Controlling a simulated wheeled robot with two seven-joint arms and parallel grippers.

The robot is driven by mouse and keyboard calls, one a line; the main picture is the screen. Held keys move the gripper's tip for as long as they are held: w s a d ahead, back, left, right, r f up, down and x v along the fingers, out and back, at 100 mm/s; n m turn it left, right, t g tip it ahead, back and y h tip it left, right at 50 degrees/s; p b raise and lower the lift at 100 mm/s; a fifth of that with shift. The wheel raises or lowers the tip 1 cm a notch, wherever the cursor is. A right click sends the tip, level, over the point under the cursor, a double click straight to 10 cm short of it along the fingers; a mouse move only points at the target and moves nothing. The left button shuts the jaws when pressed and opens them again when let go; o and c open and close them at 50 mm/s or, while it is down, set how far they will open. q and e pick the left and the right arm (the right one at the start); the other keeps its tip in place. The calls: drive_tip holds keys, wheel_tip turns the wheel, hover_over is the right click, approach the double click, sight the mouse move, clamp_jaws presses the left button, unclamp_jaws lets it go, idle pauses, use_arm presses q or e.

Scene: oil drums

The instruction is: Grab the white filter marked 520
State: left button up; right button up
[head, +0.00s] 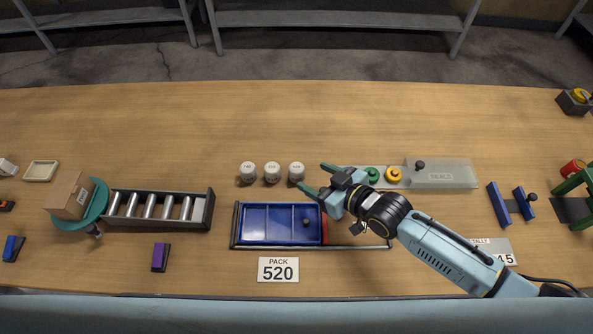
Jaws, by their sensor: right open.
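Three white filters stand upright in a row on the table in the head view: a left one (248,172), a middle one (272,172) and a right one (296,172). Each has dark digits on top, too small to read surely, so I cannot tell which is marked 520. My right gripper (313,177) is open and empty, with its green fingers pointing left toward the right filter. The fingertips are just right of that filter, one finger toward the back and one toward the front. My left gripper is not in view.
A blue compartment tray (283,208) lies in front of the filters, with a "PACK 520" card (278,269) before it. A roller conveyor (157,209) and a box (71,195) on a teal turntable are left. A seals holder (440,174) is right. The table behind the filters is clear.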

sight(298, 168)
drive_tip(key=shift+w+a+f, duration=0.2)
drive_tip(key=shift+w+a, duration=0.25)
drive_tip(key=x, duration=0.3)
drive_tip(key=shift+w+a+f, duration=0.1)
drive_tip(key=shift+a, duration=0.05)
drive_tip(key=shift+w+a+f, duration=0.1)
drive_tip(key=shift+w+a, duration=0.1)
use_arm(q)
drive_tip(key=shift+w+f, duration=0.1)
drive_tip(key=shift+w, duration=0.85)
use_arm(e)
drive_tip(key=c, duration=1.1)
